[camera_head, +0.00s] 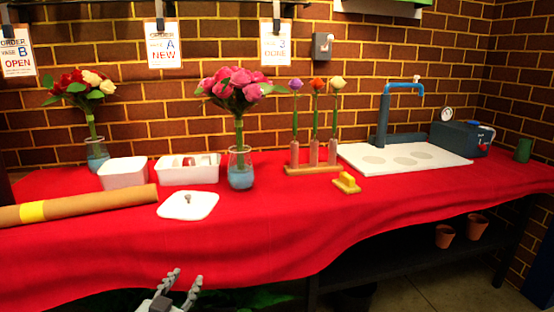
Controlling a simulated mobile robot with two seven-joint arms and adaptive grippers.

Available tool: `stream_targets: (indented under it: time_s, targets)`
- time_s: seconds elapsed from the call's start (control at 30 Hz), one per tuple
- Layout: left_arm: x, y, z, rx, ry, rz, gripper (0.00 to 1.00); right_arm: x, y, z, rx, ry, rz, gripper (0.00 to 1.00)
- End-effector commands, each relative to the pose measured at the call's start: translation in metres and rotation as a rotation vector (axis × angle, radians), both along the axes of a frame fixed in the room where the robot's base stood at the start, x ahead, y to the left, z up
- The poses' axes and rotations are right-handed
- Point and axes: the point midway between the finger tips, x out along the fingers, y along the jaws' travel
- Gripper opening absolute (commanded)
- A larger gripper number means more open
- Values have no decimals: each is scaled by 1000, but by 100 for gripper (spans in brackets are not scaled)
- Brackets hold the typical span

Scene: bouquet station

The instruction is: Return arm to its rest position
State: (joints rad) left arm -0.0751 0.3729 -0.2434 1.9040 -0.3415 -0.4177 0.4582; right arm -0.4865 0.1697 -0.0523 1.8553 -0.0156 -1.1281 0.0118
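My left gripper (185,277) shows at the bottom edge of the head view, left of the middle. Its two grey fingers point up and stand apart, with nothing between them. Most of the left arm is out of the frame. My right gripper and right arm are not in view.
On the table stand a glass vase (240,172) with pink flowers, another vase (97,155), white boxes (123,173), a lid (188,205), a flower stand (312,168), a yellow block (347,183) and a brown roll (90,204). The cloth's front is clear.

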Motion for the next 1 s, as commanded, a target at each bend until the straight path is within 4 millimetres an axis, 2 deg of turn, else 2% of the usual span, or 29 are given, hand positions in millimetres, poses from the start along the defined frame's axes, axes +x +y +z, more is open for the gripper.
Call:
stream_targets:
  time_s: [0.03, 0.1, 0.17, 0.2, 0.27, 0.3, 0.43, 0.5, 0.6, 0.7, 0.8, 1.0]
  targets:
    - [-16, 11, -36, 2, 99, 46, 38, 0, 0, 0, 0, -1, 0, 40]
    - [-41, 26, -82, 15, 235, 103, 38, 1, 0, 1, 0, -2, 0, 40]
    - [-66, 36, -119, 24, 354, 143, 38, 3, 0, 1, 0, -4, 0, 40]
    - [-85, 42, -143, 30, 433, 164, 38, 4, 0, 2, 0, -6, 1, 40]
    - [-116, 49, -176, 39, 553, 190, 38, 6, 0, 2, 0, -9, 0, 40]
    - [-139, 52, -197, 44, 631, 202, 38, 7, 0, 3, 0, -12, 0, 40]
    - [-210, 57, -249, 54, 865, 223, 38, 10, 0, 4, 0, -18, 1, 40]
    - [-243, 57, -268, 55, 965, 222, 38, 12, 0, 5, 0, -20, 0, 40]
    - [-277, 56, -284, 55, 1066, 218, 38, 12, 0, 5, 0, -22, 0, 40]
    - [-295, 55, -292, 54, 1120, 212, 38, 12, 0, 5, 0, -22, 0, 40]
    - [-302, 55, -294, 54, 1138, 210, 38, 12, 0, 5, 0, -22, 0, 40]
    - [-301, 55, -294, 54, 1137, 211, 38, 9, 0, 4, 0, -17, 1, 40]
